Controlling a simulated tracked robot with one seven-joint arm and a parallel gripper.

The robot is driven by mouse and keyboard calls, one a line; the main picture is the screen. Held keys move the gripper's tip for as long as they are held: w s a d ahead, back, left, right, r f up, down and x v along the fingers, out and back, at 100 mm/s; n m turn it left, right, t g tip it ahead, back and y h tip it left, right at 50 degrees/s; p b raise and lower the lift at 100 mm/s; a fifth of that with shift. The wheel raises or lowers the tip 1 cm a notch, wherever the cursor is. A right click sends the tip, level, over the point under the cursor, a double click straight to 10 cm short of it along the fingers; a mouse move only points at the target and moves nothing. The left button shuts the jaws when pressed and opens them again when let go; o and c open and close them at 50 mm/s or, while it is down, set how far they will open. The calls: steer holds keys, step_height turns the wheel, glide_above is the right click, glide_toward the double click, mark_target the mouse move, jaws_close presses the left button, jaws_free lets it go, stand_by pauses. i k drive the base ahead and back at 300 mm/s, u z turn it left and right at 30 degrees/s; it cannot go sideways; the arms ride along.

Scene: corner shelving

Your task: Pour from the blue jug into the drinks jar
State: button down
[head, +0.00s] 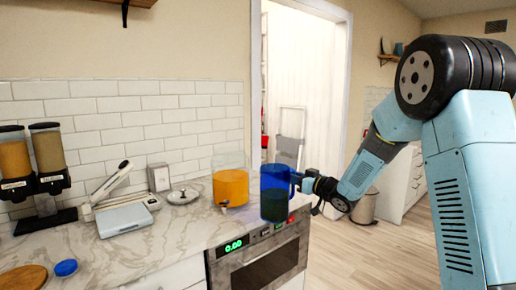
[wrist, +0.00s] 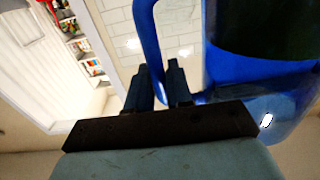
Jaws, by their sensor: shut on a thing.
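The blue jug (head: 275,180) is see-through, with dark contents in its lower part. It looks about upright near the counter's right edge, above the oven front. My gripper (head: 298,182) is shut on its handle from the right; the wrist view shows the handle (wrist: 147,40) at the fingers (wrist: 167,88) and the jug body (wrist: 250,85) at the right. The drinks jar (head: 231,187) is clear glass with orange liquid in its lower part and a small tap in front. It stands on the counter just left of the jug. Whether the jug touches the counter is unclear.
A round lid (head: 182,195) lies left of the jar. Farther left are a white slicer-like device (head: 118,205), a metal holder (head: 159,178) and two dry-food dispensers (head: 48,160). A built-in oven (head: 262,262) is below the counter. A doorway and open floor lie to the right.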

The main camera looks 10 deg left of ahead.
mark_target(230, 166)
steer(key=z, duration=0.2)
steer(key=i, duration=1.8)
steer(key=u, duration=0.75)
